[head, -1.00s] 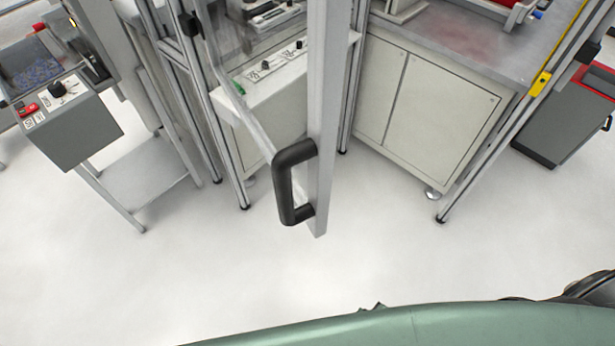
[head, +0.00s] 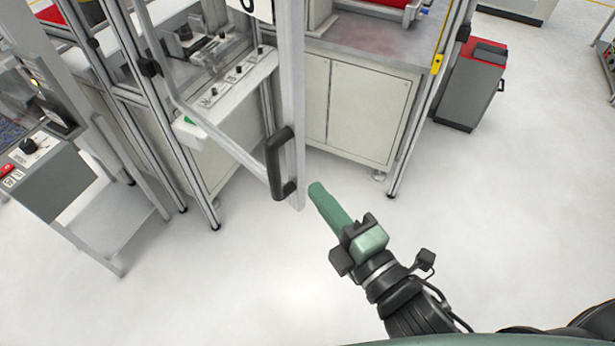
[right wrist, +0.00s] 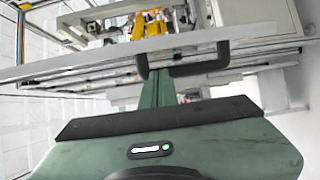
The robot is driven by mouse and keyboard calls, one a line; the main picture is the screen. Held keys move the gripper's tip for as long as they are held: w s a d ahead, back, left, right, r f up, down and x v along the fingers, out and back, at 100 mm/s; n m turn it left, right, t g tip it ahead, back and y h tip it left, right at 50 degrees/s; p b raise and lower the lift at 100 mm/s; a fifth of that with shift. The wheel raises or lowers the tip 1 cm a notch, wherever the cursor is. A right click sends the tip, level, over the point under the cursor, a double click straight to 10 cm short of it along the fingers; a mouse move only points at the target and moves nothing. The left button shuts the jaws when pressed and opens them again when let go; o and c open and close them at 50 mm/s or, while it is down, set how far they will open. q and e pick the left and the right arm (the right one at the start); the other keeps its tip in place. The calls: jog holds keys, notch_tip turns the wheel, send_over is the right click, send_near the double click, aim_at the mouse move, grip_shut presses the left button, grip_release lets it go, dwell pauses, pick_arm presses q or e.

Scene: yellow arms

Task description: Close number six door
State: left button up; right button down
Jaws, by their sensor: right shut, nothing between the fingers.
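The door (head: 299,120) is a clear panel in a grey metal frame, standing ajar from the machine enclosure. My right gripper (head: 316,188) is shut and empty, just right of the door's lower corner in the head view. In the right wrist view my right gripper (right wrist: 168,78) points at the door frame (right wrist: 95,66), with the black handle (right wrist: 142,62) just beyond its tip. I cannot tell whether it touches the frame. My left gripper is out of view.
A beige cabinet (head: 358,110) stands behind the door. A grey control box (head: 50,185) on a stand is at the left. A grey and red bin (head: 468,95) stands at the right. The white floor (head: 240,285) in front is clear.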

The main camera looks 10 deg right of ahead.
aim_at(293, 160)
jog(key=p+x, duration=0.2)
jog(key=x, duration=0.7)
jog(key=shift+w+p, duration=0.1)
jog(key=shift+p, duration=0.2)
jog(key=shift+w+a+f, duration=0.1)
jog(key=shift+w+f, duration=0.05)
jog(key=shift+w, duration=0.25)
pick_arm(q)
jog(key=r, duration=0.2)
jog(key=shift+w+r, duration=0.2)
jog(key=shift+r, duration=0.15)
